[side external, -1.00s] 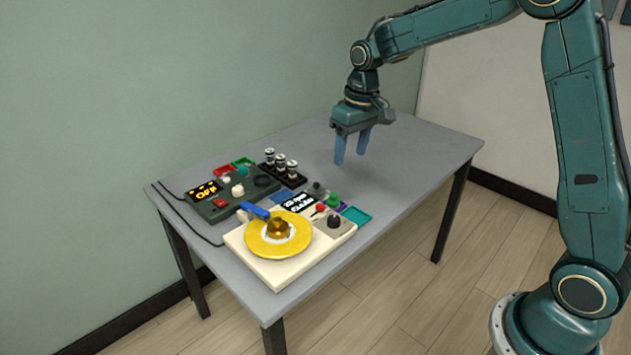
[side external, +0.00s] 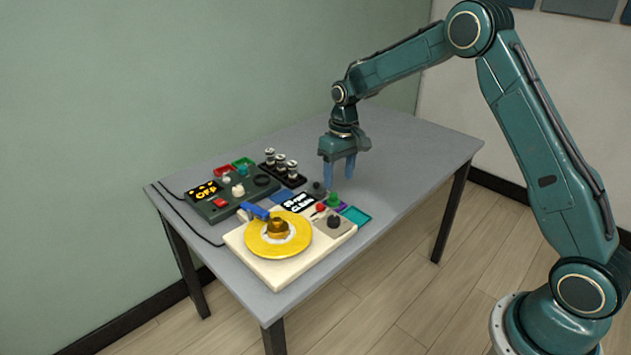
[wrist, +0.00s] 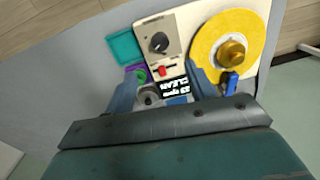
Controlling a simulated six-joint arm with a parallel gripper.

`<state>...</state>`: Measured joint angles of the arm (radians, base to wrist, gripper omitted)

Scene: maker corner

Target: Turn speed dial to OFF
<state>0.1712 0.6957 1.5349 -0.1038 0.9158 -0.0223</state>
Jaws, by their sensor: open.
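A black knob (side external: 334,221), which looks like the speed dial, sits on a grey plate at the right end of a cream machine (side external: 262,269). It also shows in the wrist view (wrist: 158,42), with a light pointer mark; its setting is too small to read. A red switch (wrist: 164,70) is beside it. A small display (side external: 299,204) on the machine has white text, apparently an rpm value and "CLEAN". My gripper (side external: 339,176) is open and empty, above the table behind the machine. In the wrist view the knob lies beyond my fingertips (wrist: 165,72).
A yellow disc (side external: 263,246) with a brass centre and a blue arm (side external: 255,211) are on the machine. A dark green box (side external: 216,210) displays "OFF". A rack (side external: 292,182) of small jars stands behind. A teal tray (side external: 357,216) lies right. The table's right side is clear.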

